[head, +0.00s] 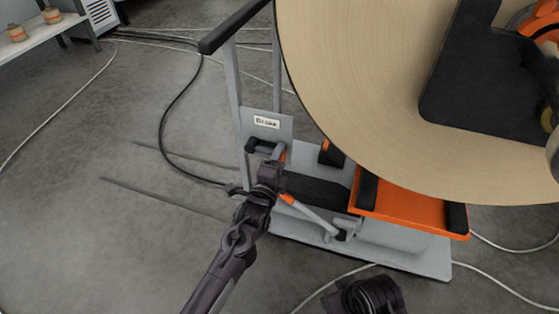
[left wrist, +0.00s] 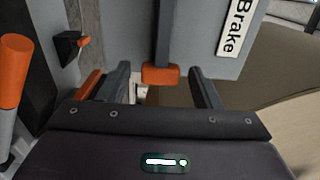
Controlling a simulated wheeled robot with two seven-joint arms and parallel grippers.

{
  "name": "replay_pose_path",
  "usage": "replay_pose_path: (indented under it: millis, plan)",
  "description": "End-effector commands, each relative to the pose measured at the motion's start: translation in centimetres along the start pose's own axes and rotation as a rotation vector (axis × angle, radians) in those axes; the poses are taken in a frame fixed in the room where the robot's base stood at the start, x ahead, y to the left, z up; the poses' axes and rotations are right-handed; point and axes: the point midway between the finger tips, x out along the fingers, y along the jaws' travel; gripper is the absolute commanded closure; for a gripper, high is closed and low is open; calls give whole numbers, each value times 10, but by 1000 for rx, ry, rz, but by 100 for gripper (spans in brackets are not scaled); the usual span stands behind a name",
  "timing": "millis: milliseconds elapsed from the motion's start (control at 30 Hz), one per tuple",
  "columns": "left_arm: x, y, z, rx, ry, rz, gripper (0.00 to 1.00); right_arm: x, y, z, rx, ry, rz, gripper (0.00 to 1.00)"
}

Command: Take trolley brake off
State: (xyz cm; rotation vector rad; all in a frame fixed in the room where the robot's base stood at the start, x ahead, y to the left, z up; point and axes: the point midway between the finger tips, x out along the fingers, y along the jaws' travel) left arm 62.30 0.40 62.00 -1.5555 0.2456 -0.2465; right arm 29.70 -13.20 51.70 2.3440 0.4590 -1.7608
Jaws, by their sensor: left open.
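The trolley (head: 350,250) has a grey upright plate with a white "Brake" label (head: 266,122), which also shows in the left wrist view (left wrist: 236,25). A dark brake lever with an orange end (left wrist: 160,75) hangs down the plate. My left gripper (head: 266,150) is open in front of the plate. In the left wrist view its two fingers (left wrist: 162,82) stand on either side of the orange end, with gaps at both sides. In the head view the gripper hides most of the lever. A dark part of my right arm (head: 366,296) shows at the bottom edge; its fingers cannot be made out.
A large kraft roll (head: 360,110) stands over the trolley on the right. An orange platform (head: 405,207) and a grey bar with an orange end (head: 310,213) are low on the trolley. Cables (head: 165,125) lie on the floor. Open floor is at the left.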

Motion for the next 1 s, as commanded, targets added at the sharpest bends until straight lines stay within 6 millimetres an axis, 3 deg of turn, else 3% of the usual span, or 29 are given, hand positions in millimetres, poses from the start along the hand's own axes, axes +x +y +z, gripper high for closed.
replay_pose_path:
  millis: [300, 767, 1000]
  plan:
    - [4, 0, 0, -1, 1, 1, 42, 0, -1, -1, -3, 7, -2, 56]
    - [4, 0, 0, -1, 0, 1, 100, 0, -1, -1, -2, 8, -2, 56]
    - [4, -2, 0, -15, 0, 2, 100, -2, -1, 0, -1, 1, -2, 56]
